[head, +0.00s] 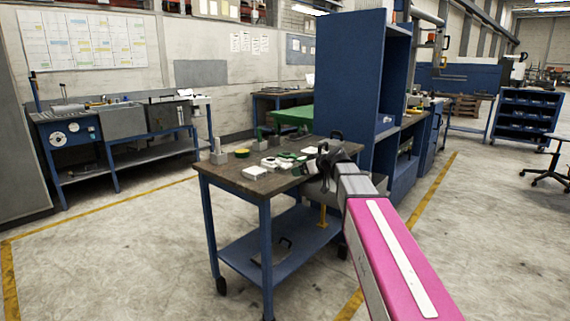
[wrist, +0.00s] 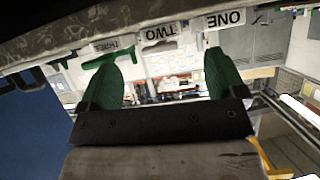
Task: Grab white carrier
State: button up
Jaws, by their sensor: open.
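Several small white pieces lie on the dark top of the wheeled blue table (head: 230,184) in the head view. A white block (head: 255,173) is nearest the front edge, with more white parts (head: 271,163) behind and to its right. I cannot tell which is the white carrier. My gripper (head: 326,156) is at the table's right end, to the right of these pieces. In the wrist view my gripper (wrist: 163,72) shows two green finger pads wide apart, with nothing held between them.
Green parts and a grey block (head: 218,157) share the tabletop. A tall blue cabinet (head: 348,80) stands just behind the table. In the wrist view, upside-down labels (wrist: 160,36) reading ONE, TWO and THREE show along a dark edge. Floor at left is clear.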

notch_tip(320, 180, up, 4)
jog(key=w+f, duration=0.1)
jog(key=w, duration=0.1)
send_near(281, 163)
jog(key=shift+w+a+f+n+t+y, duration=0.3)
jog(key=shift+w+a+f+n+y, duration=0.1)
jog(key=shift+w+a+f, duration=0.75)
jog(key=shift+x, duration=2.4)
jog(key=shift+r, duration=0.1)
jog(key=c, duration=1)
